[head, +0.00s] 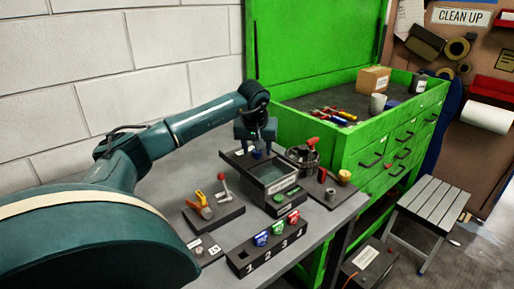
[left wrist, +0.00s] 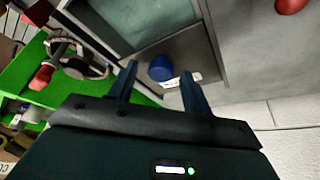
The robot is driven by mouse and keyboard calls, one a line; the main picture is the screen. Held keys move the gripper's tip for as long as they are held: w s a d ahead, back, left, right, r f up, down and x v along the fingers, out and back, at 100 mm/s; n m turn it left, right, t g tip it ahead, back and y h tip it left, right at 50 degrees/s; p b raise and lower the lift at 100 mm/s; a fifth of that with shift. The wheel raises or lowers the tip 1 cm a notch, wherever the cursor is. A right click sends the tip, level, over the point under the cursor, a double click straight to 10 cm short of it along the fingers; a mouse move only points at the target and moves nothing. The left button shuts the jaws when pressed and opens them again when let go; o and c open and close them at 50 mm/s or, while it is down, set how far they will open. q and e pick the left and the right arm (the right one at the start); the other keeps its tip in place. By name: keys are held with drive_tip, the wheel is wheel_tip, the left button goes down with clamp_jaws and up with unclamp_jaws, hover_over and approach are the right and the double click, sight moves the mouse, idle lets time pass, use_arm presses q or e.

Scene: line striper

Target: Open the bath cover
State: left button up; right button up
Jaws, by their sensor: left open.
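The bath (head: 282,188) is a dark box with a label on its front, standing on the grey table. Its greenish inside (left wrist: 140,22) shows, so the bath is at least partly uncovered. The dark cover (left wrist: 200,50) lies at the bath's rear end and carries a round blue knob (left wrist: 161,68). The knob (head: 257,154) also shows in the head view, just under my left gripper (head: 257,146). That gripper is open; in the left wrist view its two fingers (left wrist: 159,73) appear on either side of the knob, and contact cannot be told. My right gripper is out of view.
A round dark device with a red handle (head: 303,154) stands close right of the bath. A lever block (head: 214,211) and a numbered rack (head: 268,248) with coloured pieces are in front. A green tool cabinet (head: 350,140) stands behind, and a white block wall (head: 120,60) at left.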

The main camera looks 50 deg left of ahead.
use_arm(q)
drive_tip(key=v, duration=1.3)
